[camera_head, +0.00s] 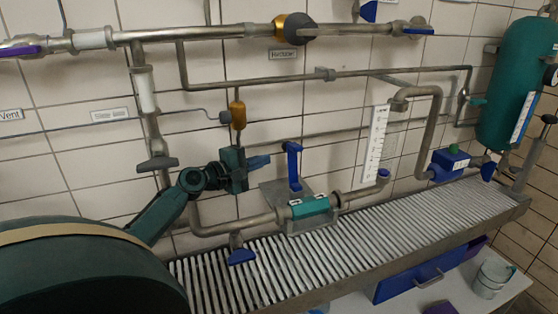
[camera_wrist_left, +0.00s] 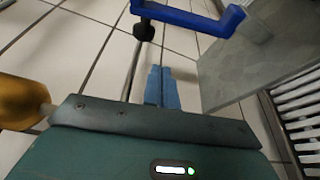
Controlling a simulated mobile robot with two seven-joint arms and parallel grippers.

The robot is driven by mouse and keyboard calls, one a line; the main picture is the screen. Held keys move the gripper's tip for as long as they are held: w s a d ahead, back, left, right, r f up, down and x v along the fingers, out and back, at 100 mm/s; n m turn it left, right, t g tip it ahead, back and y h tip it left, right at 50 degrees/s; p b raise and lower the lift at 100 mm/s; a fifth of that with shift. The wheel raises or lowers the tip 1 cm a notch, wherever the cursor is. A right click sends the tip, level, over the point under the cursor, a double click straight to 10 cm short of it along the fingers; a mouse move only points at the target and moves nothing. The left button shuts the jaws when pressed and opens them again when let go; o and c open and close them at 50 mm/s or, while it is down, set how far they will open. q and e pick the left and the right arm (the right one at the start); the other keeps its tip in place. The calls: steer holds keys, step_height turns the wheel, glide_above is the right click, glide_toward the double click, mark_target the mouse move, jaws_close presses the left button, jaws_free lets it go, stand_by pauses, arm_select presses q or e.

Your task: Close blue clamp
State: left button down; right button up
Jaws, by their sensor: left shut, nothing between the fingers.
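The blue clamp (camera_head: 293,166) stands with its handle upright on a grey metal plate, just behind the teal block on the pipe. In the left wrist view the blue handle (camera_wrist_left: 190,18) crosses the top, with a dark knob beside it. My left gripper (camera_head: 262,162) is a short way left of the clamp handle, its blue fingers pointing right toward it. In the left wrist view the fingers (camera_wrist_left: 161,88) are together and empty, with a gap between them and the handle. My right gripper is in neither view.
A teal block (camera_head: 310,207) sits on the lower pipe, above a slatted metal drain (camera_head: 420,222). An orange fitting (camera_head: 238,115) hangs just above my left wrist. A white gauge strip (camera_head: 376,145) stands right of the clamp. Grey pipes run along the tiled wall.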

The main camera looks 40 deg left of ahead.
mark_target(293, 166)
arm_select(q)
steer(key=w+d+p, duration=0.1)
steer(key=d+p, duration=0.1)
steer(key=w+d+p, duration=0.1)
steer(key=d, duration=0.1)
steer(key=shift+w+d+r, duration=0.1)
steer(key=shift+w+r, duration=0.1)
steer(key=shift+w, duration=0.1)
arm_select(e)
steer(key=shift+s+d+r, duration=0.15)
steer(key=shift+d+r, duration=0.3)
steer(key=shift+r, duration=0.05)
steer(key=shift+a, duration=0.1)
arm_select(q)
steer(key=shift+d, duration=0.1)
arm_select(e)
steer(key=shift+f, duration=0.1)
arm_select(q)
steer(key=shift+s+r+m+b, duration=0.1)
steer(key=shift+m+b, duration=0.2)
steer(key=shift+b, duration=0.05)
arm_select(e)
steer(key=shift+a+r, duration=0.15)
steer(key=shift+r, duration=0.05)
